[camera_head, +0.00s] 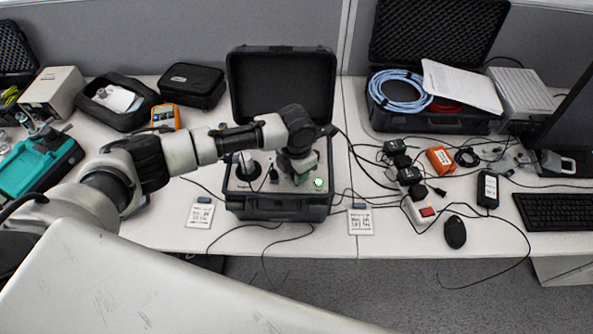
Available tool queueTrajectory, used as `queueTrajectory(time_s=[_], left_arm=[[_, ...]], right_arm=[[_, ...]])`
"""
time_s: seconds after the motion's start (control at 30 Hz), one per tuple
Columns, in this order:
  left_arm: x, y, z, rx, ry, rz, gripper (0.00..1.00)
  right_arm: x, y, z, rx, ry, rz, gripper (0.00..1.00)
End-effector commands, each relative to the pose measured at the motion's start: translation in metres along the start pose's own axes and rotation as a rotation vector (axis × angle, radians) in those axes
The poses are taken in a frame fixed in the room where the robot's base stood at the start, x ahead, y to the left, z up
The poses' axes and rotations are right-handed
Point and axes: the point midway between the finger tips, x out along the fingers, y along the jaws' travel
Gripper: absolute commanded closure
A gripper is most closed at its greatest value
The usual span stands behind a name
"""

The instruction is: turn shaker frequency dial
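The shaker unit sits in an open black case (280,210) at the middle of the table, with its lid (281,84) raised at the back. A green-lit round element (319,183) shows on the right of its panel. A dark round fitting (248,168) stands on the panel's left. I cannot make out the frequency dial; my arm covers part of the panel. My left gripper (298,178) points down over the right half of the panel, at or very close to its surface. Its fingers are too small and hidden to judge. My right gripper is not in view.
Left of the case are a black pouch (192,85), an orange meter (165,117) and a teal device (38,165). To the right are a power strip (418,208), a mouse (455,232), a keyboard (556,211) and loose cables. Small cards lie beside the case.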

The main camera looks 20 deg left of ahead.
Motion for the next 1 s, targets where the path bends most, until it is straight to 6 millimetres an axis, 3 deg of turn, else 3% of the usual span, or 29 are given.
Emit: queueTrajectory(time_s=[0.57,0.6,0.73,1.0], left_arm=[[-0.0013,0.0007,0.0007,0.032,-0.002,0.002,0.93],[-0.0013,0.0007,0.0007,0.031,-0.002,0.002,0.64],[-0.001,0.0006,0.0005,0.031,-0.002,0.001,0.44],[-0.0008,0.0003,0.0002,0.03,-0.001,0.001,0.43]], right_arm=[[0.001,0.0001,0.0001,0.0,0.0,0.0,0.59],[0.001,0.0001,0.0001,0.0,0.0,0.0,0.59],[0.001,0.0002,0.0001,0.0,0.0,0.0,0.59],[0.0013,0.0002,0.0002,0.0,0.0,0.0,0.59]])
